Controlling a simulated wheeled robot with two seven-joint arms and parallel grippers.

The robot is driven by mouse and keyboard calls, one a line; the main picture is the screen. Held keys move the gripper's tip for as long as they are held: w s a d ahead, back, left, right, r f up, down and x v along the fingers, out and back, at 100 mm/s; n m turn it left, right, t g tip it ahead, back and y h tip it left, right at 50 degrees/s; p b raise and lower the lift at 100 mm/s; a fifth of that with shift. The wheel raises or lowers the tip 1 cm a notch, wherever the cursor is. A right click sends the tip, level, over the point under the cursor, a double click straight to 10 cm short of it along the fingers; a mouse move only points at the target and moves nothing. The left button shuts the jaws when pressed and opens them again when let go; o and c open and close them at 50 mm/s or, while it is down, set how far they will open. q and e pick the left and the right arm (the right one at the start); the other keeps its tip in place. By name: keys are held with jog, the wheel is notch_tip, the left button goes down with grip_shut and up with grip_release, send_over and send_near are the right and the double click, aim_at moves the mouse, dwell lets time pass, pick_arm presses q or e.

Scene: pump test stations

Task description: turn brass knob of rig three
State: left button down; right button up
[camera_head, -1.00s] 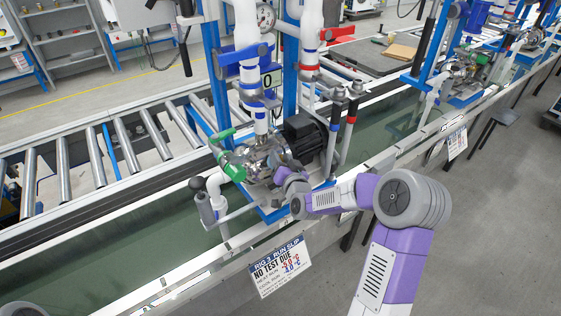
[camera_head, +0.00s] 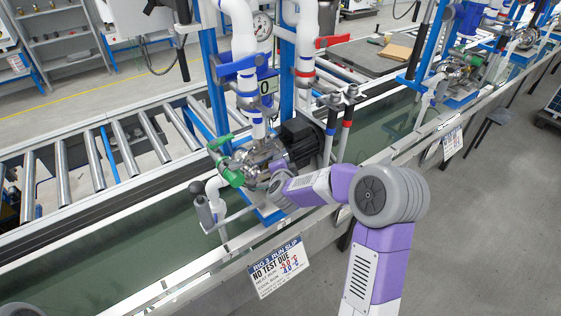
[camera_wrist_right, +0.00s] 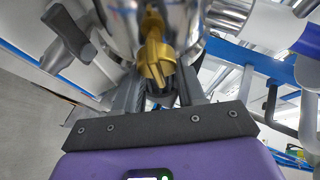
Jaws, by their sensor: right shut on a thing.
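The brass knob (camera_wrist_right: 155,58) shows in the right wrist view, on the front of a shiny metal pump body (camera_wrist_right: 185,20). My right gripper (camera_wrist_right: 158,88) has its dark fingers on either side of the knob's lower part and is shut on it. In the head view my right arm reaches in to the pump of rig three (camera_head: 258,158); its wrist hides the knob and the fingertips there. The sign (camera_head: 278,267) below reads "RIG 3 RUN SLIP" and "NO TEST DUE". My left gripper is not in view.
A green-handled valve (camera_head: 228,172) and a white elbow pipe (camera_head: 213,190) stand left of the pump. The black motor (camera_head: 301,140) and upright pipes stand close behind my wrist. A roller conveyor (camera_head: 90,165) runs behind. Open floor lies at the right.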

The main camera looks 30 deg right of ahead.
jog(key=shift+a+f+m+g+p, duration=0.1)
jog(key=shift+m+g+p, duration=0.25)
jog(key=shift+m, duration=0.15)
dwell(0.3)
jog(key=o, duration=1)
jog(key=shift+o, duration=0.2)
jog(key=shift+s+a+r, duration=0.15)
jog(key=shift+s+r, duration=0.15)
jog(key=shift+s, duration=0.1)
jog(key=p+v, duration=0.1)
jog(key=v, duration=0.5)
jog(key=shift+s, duration=0.2)
